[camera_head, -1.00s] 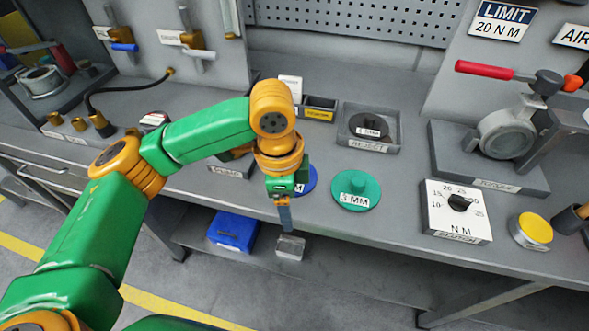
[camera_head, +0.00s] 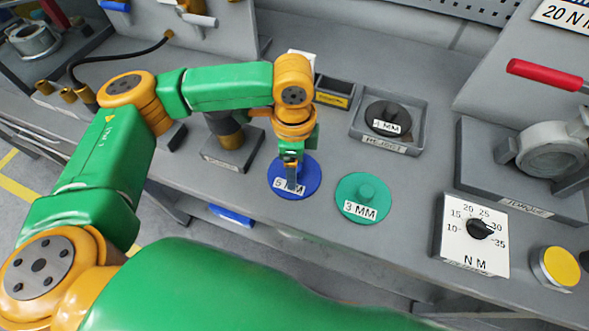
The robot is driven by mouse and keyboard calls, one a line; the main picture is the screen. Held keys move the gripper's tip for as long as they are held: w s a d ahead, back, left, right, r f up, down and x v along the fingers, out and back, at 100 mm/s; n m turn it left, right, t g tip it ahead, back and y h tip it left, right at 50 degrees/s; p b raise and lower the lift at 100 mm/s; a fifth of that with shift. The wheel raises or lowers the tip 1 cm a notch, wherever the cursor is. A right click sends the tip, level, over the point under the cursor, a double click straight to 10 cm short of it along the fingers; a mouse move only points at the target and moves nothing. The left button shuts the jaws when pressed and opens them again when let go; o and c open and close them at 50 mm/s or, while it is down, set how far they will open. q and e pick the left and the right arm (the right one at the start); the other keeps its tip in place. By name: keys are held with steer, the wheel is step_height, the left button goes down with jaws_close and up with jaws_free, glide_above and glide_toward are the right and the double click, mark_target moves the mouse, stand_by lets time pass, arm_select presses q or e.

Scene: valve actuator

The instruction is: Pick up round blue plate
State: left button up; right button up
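The round blue plate (camera_head: 309,172) lies flat on the grey bench near its front edge, with a white label that is partly covered. My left gripper (camera_head: 291,185) points down over the middle of the plate and hides its centre. I cannot tell whether its fingers are open or shut, or whether they touch the plate. The plate appears to rest on the bench. My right gripper does not show; a large green arm link of mine fills the bottom of the view.
A green round plate (camera_head: 362,197) marked 3 MM lies just right of the blue one. Behind it a dark plate (camera_head: 386,119) sits in the reject tray (camera_head: 414,128). A torque dial box (camera_head: 474,238) and a yellow button (camera_head: 561,266) stand at the right. A grey fixture (camera_head: 232,150) stands at the left.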

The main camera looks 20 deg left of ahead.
arm_select(q)
steer(key=shift+w+f, duration=0.15)
steer(key=shift+w, duration=0.1)
steer(key=shift+s, duration=0.15)
steer(key=c, duration=1)
jaws_close()
